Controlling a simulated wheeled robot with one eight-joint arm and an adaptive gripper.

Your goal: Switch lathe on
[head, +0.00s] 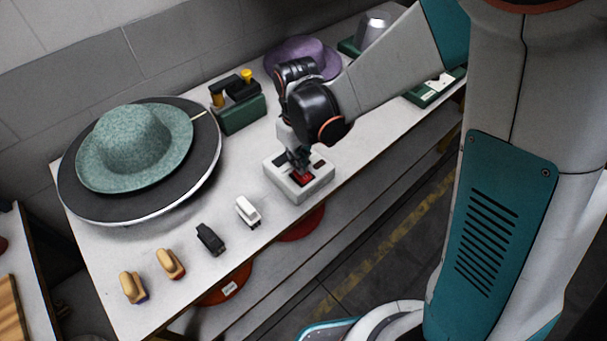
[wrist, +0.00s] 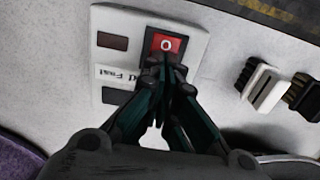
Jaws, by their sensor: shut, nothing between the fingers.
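A white switch box (head: 317,185) sits on the table near its front edge, below my gripper. It carries a red rocker switch (head: 303,178), which shows a white "O" in the wrist view (wrist: 165,43). My gripper (head: 301,168) is shut and empty, pointing down with its fingertips at the red switch. In the wrist view, the fingertips (wrist: 163,66) overlap the switch's lower part; I cannot tell whether they touch it. Dark rectangles and a label (wrist: 118,76) are beside the switch. The lathe, a round dark disc (head: 207,150) with a pale rim, bears a green hat (head: 135,145).
A white brush-like tool (head: 247,211), a dark one (head: 210,239) and two tan-handled ones (head: 170,264) stand along the table's front left. A green block (head: 238,108) and a purple hat (head: 300,55) are behind. Bare table (head: 105,260) shows at left.

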